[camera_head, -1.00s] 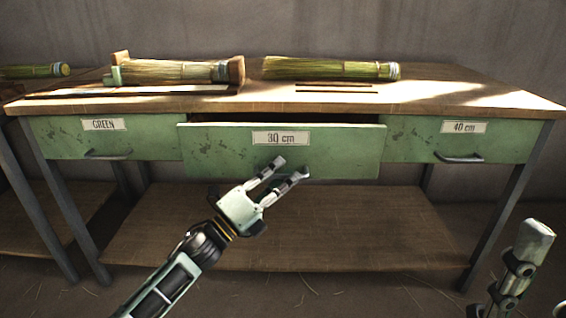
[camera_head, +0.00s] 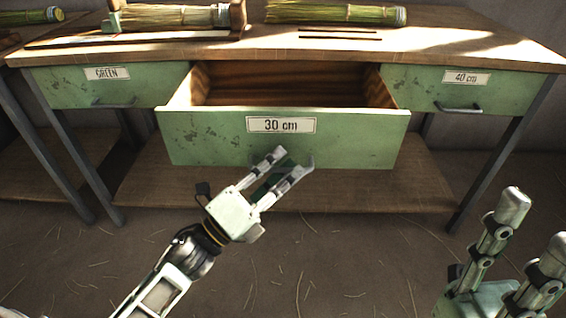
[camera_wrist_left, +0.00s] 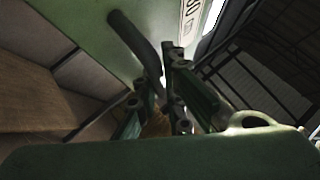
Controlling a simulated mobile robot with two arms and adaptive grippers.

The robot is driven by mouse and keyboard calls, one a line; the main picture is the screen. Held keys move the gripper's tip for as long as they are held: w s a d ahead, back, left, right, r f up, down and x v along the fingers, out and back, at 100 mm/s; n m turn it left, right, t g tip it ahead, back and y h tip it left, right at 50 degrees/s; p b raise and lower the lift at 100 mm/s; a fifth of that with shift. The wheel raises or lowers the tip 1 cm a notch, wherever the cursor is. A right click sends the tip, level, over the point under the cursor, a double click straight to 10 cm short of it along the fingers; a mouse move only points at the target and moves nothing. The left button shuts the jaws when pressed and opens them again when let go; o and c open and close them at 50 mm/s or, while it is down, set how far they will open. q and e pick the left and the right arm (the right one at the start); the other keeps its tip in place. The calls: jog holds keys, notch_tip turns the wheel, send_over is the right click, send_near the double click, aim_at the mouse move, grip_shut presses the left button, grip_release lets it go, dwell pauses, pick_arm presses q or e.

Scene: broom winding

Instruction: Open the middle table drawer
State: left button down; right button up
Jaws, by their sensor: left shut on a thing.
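The green middle drawer (camera_head: 215,140), labelled "30 cm", stands well out from the table (camera_head: 470,50). Its wooden inside shows and looks empty. My left gripper (camera_head: 292,162) is at the lower front of this drawer, shut on its handle. The dark curved handle (camera_wrist_left: 138,42) shows in the left wrist view, running down to the fingers of the left gripper (camera_wrist_left: 165,85); in the head view the fingers hide it. My right gripper (camera_head: 532,222) is at the lower right, fingers apart and empty, away from the table.
The left drawer (camera_head: 65,90), labelled "GREEN", and the right drawer (camera_head: 415,82), labelled "40 cm", are closed. Bundles of broom straw (camera_head: 325,12) lie on the tabletop. A lower shelf (camera_head: 300,195) spans below. The floor in front holds only loose straws.

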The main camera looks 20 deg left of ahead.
pick_arm(q)
jog(key=shift+f, duration=0.1)
jog(key=c, duration=2.1)
grip_release()
jog(key=v, duration=1.2)
jog(key=shift+a, duration=0.1)
jog(key=shift+w, duration=0.1)
